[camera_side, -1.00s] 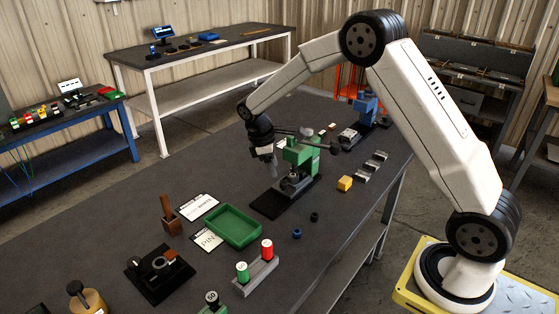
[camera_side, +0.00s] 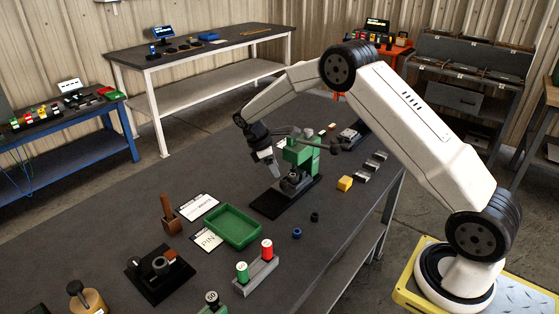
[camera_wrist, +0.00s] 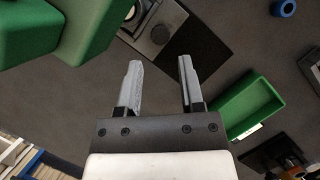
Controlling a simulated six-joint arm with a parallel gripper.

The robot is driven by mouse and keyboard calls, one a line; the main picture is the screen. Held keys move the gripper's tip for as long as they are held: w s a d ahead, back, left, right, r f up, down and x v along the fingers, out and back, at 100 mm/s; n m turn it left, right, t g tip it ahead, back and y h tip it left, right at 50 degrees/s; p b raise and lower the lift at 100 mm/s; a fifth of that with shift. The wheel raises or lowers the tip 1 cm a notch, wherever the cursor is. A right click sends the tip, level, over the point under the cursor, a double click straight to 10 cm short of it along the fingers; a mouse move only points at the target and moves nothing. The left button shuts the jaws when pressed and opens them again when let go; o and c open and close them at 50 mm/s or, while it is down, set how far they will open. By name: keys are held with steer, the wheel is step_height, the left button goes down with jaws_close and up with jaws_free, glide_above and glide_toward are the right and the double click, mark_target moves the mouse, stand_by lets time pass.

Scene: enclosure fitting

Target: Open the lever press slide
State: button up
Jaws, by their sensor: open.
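The green lever press (camera_side: 303,152) stands on a black base plate (camera_side: 268,207) in the middle of the bench. Its lever (camera_side: 290,131) runs across the top, with a dark knob at the right end. A grey slide and fixture (camera_side: 294,181) sits low at the press front. My gripper (camera_side: 274,173) is open and empty, tilted, just left of the press head. In the wrist view my gripper (camera_wrist: 157,80) has its two fingers apart with bench between them. The press body (camera_wrist: 75,30) fills the upper left there, and the grey fixture (camera_wrist: 153,28) shows beyond the fingers.
A green tray (camera_side: 234,226) lies in front of the press, with label cards beside it. A yellow block (camera_side: 345,183) and grey brackets (camera_side: 369,166) lie right of the press. Small blue and black rings lie nearer.

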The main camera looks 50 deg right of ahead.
mark_target(282, 183)
steer(key=shift+x, duration=2.85)
jaws_close()
steer(key=shift+w+a+r, duration=0.1)
